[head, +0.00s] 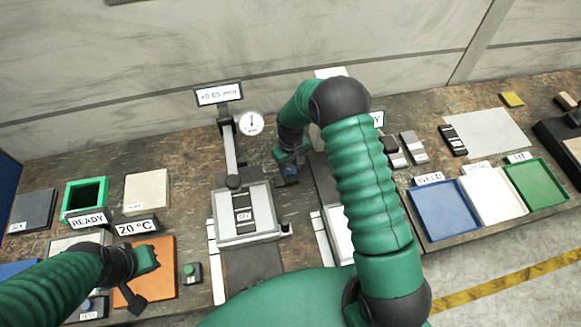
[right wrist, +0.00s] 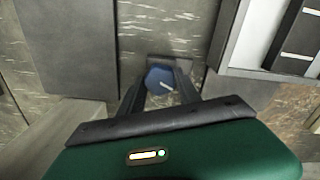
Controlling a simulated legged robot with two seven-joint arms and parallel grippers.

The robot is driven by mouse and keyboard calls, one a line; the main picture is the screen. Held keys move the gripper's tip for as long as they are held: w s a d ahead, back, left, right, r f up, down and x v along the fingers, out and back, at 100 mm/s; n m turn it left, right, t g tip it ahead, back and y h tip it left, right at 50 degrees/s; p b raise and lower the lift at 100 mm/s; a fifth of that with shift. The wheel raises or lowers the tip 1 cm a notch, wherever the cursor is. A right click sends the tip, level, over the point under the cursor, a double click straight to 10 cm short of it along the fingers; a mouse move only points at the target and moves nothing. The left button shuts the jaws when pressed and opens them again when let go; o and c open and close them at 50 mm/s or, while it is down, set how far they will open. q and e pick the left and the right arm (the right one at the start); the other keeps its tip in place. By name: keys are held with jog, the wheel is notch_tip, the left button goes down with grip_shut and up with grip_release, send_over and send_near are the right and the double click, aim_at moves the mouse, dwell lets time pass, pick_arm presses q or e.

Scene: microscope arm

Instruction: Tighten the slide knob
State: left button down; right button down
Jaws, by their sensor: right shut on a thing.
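A round blue knob (right wrist: 160,80) with a white pointer mark sits between the two dark fingers of my right gripper (right wrist: 160,88) in the right wrist view. The fingers are shut on its sides. In the head view the right gripper (head: 290,168) reaches down just right of the microscope stand (head: 230,150), and the knob there is mostly covered. A dial gauge (head: 250,122) is on the stand, above a pale stage (head: 264,226) with a dark striped block. My left gripper (head: 148,260) is over an orange mat (head: 160,285); its finger opening is unclear.
Blue (head: 437,222), white (head: 492,208) and green (head: 537,190) trays stand at the right. A green-rimmed box (head: 72,200) and small signs are at the left. A grey wall (head: 120,90) runs behind the bench. My right arm hides part of the middle.

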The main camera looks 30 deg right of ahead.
aim_at(290, 168)
jog(key=shift+w+d+r, duration=0.1)
jog(key=shift+w+r, duration=0.05)
jog(key=shift+w, duration=0.15)
jog(key=c, duration=1.3)
grip_release()
jog(key=o, duration=0.5)
jog(key=shift+s, duration=0.1)
jog(key=shift+c, duration=0.2)
notch_tip(290, 168, up, 16)
jog(key=b, duration=0.2)
jog(key=shift+r, duration=0.25)
jog(key=s+a+f+t, duration=0.1)
jog(key=s+a, duration=0.2)
jog(key=s, duration=0.6)
jog(key=s+a+f+t, duration=0.1)
jog(key=s+a, duration=0.2)
jog(key=s, duration=0.6)
jog(key=shift+m+t+b, duration=0.3)
jog(key=shift+m+b, duration=0.1)
jog(key=shift+b, duration=0.05)
